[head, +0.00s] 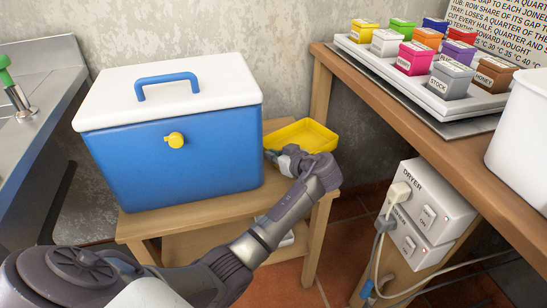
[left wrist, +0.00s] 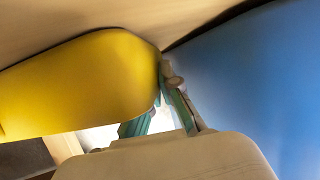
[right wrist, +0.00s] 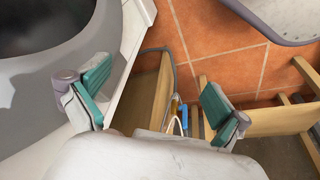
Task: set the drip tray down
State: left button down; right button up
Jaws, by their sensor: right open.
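The yellow drip tray (head: 318,136) is at the right end of the small wooden stand (head: 190,221), beside the blue cooler box (head: 172,160). My left gripper (head: 284,156) is at the tray's near left corner, in the gap by the cooler. In the left wrist view, the tray (left wrist: 75,80) fills the left and its edge meets the closely set fingers, which appear shut on it. The cooler's blue side (left wrist: 265,80) is close on the right. I cannot tell whether the tray's base touches the stand. My right gripper (right wrist: 155,98) is open and empty.
A wooden bench (head: 400,120) on the right holds a rack (head: 400,75) of coloured boxes and a white tub (head: 520,125). Dryer switch boxes (head: 432,205) with a hanging cable are on its side. A metal sink (head: 35,100) is at left. In the right wrist view, tiled floor (right wrist: 215,40) shows.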

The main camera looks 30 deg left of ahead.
pick_arm(q)
jog(key=c, duration=1.3)
grip_release()
jog(key=shift+d+r, duration=0.15)
jog(key=shift+d, duration=0.15)
jog(key=p+v, duration=0.2)
jog(key=v, duration=0.9)
jog(key=shift+s+d+r, duration=0.1)
jog(key=shift+s+d, duration=0.1)
